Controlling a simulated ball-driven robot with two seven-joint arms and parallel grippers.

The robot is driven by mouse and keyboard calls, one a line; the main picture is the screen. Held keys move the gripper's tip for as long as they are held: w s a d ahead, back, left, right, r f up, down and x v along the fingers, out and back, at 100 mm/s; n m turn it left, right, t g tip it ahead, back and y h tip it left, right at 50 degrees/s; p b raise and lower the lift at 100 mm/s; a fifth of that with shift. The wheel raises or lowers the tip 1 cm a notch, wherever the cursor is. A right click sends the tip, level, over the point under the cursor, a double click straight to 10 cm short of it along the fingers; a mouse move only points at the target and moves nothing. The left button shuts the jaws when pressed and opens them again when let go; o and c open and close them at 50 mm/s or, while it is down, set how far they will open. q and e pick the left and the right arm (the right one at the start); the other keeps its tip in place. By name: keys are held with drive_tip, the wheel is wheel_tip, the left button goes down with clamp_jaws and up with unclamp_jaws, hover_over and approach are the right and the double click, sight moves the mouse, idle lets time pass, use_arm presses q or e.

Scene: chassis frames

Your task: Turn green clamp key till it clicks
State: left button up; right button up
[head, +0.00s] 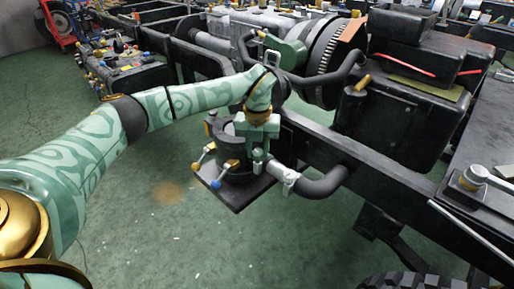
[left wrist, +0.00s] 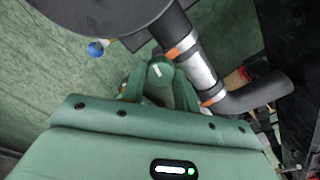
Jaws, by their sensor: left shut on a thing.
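My left gripper (head: 258,152) reaches down from the left arm in the head view. It is shut on the green clamp key (left wrist: 160,70), which shows between the fingers in the left wrist view (left wrist: 160,92) with a pale mark on it. The fingers hide much of the key in the head view. Just right of it, a silver sleeve with orange bands (left wrist: 198,70) joins the black pipe ends; it also shows in the head view (head: 286,175). Whether the key is turned fully cannot be told. My right gripper is not in view.
A round black housing on a dark plate (head: 238,198) stands beside the gripper, with a blue-tipped part (head: 216,184) at its left. A black bent hose (head: 325,185) runs to the chassis rail (head: 400,190). Open green floor (head: 130,220) lies at left.

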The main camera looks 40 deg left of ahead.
use_arm(q)
drive_tip(key=shift+r+m+p, duration=0.35)
drive_tip(key=shift+m+p, duration=0.45)
drive_tip(key=shift+p, duration=0.3)
drive_tip(key=shift+m+p, duration=0.8)
drive_tip(key=shift+p, duration=0.05)
drive_tip(key=m+p, duration=0.2)
drive_tip(key=shift+m, duration=0.4)
drive_tip(key=shift+a+f+m+p, duration=0.15)
drive_tip(key=shift+m+p, duration=0.4)
drive_tip(key=shift+m, duration=0.65)
drive_tip(key=shift+f+m+p, duration=0.15)
drive_tip(key=shift+m+p, duration=0.25)
drive_tip(key=shift+m, duration=1)
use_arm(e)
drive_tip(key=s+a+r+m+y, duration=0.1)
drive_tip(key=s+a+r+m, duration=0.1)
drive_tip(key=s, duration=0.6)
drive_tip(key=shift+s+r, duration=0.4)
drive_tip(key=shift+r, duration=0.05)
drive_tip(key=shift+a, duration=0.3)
use_arm(q)
drive_tip(key=o, duration=1)
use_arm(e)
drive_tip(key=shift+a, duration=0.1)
